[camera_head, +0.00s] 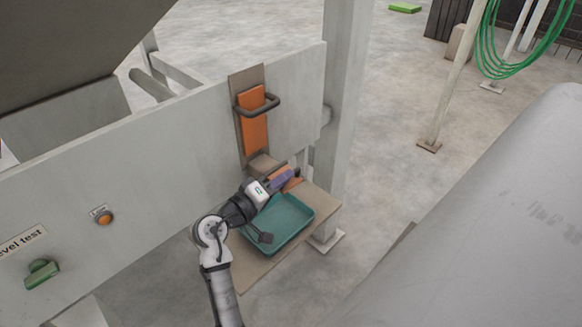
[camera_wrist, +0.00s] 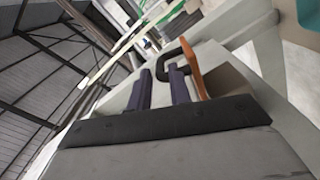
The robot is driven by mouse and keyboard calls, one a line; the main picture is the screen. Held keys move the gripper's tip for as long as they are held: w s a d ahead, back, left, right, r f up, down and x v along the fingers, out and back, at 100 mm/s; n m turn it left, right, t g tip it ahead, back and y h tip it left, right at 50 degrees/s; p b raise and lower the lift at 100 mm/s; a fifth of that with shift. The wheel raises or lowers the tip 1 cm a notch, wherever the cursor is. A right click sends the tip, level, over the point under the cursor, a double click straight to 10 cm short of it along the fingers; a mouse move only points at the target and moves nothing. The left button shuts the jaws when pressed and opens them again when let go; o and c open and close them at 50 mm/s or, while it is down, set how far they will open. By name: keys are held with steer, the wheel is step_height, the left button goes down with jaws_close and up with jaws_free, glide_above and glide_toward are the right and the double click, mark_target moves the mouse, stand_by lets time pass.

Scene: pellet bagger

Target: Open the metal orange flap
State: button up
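The orange flap (camera_head: 254,119) sits upright in a brown metal frame on the grey panel. A dark bar handle (camera_head: 259,105) stands out across its front. In the wrist view the flap shows edge-on as an orange strip (camera_wrist: 192,66), with the dark curved handle (camera_wrist: 170,56) beside it. My gripper (camera_head: 290,174) is below the flap and its handle, above the teal tray, and apart from the handle in the head view. In the wrist view its two purple fingers (camera_wrist: 162,72) stand apart with nothing seen held. The handle appears beyond them, near the right finger.
A teal tray (camera_head: 301,224) with a dark object in it rests on a brown shelf (camera_head: 255,270) below the flap. A grey post (camera_head: 346,100) stands right of the panel. An orange button (camera_head: 104,217) and green knob (camera_head: 42,273) are at left.

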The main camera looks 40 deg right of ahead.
steer(key=a+b, duration=0.2)
steer(key=a, duration=0.8)
steer(key=shift+s, duration=0.4)
